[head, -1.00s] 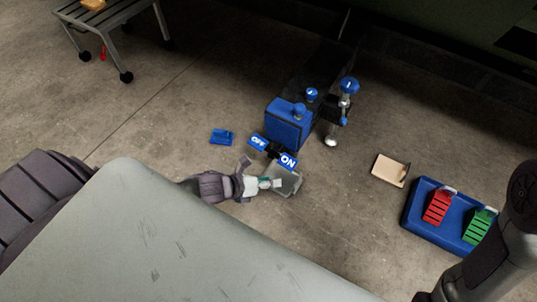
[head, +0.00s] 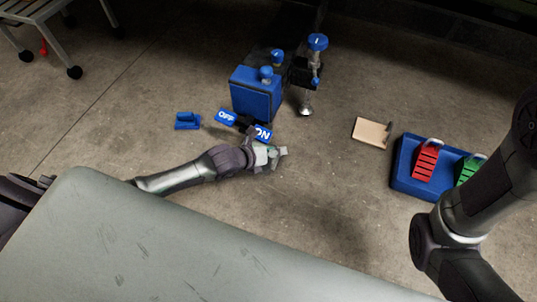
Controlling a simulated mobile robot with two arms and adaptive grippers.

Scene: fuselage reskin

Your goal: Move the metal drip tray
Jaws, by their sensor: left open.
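My left gripper (head: 276,155) reaches in from the left, low over the floor just below the ON sign (head: 263,134). Its fingers are open. The grey metal drip tray, seen beside the gripper a second ago, is now hidden behind the gripper and wrist, or too small to make out. I cannot tell whether the fingers touch it. My right arm comes in at the right edge, and its gripper is out of view.
Behind the gripper stand a blue box (head: 256,94) and a valve with a blue knob (head: 318,42). An OFF sign (head: 226,117), a blue part (head: 187,121), a tan board (head: 370,131) and a blue tray (head: 404,167) with red and green tags lie around. A grey panel (head: 160,240) fills the foreground.

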